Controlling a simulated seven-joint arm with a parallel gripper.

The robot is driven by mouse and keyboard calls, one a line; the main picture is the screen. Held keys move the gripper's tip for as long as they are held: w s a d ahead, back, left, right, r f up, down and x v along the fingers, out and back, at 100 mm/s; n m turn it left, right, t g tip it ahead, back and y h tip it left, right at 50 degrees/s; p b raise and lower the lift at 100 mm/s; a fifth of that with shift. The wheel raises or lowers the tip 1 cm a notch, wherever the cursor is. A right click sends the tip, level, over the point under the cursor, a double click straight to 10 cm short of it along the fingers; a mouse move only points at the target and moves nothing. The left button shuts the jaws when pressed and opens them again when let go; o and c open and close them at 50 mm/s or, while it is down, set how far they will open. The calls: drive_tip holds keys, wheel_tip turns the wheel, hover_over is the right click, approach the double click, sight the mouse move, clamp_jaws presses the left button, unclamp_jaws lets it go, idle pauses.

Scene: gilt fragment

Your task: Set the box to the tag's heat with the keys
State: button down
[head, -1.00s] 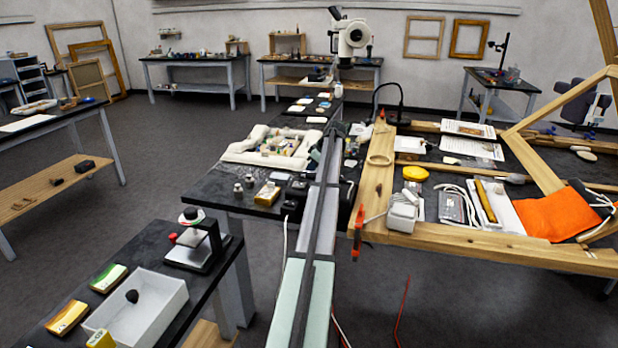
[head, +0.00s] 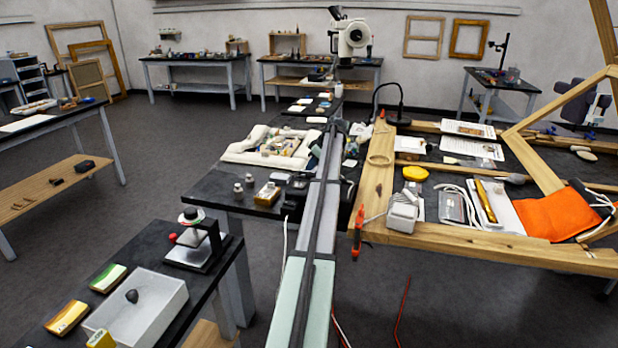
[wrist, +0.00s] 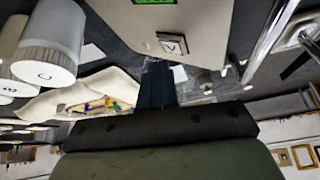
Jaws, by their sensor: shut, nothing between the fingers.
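The box (wrist: 195,22) fills the top middle of the wrist view as a pale grey face. It has a green lit display (wrist: 153,2), cut off by the top edge, and a square key with a V-shaped mark (wrist: 173,45). My gripper (wrist: 157,68) shows as dark, shut, empty fingers just below that key in the picture; I cannot tell whether they touch the box. In the head view my arm covers the gripper's tips, and I cannot make out the box surely. I cannot pick out the tag or read the display.
White containers lettered C (wrist: 45,50) and B (wrist: 8,88) stand left in the wrist view, near the box. A metal rod (wrist: 270,40) crosses at right. In the head view, a white padded tray (head: 240,153) with small pieces lies left of my arm.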

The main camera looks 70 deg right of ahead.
drive_tip(key=shift+d+r, duration=0.45)
drive_tip(key=shift+r, duration=0.25)
drive_tip(key=shift+d+r, duration=0.45)
drive_tip(key=shift+r, duration=0.3)
drive_tip(key=shift+d+r, duration=0.45)
drive_tip(key=shift+r, duration=0.25)
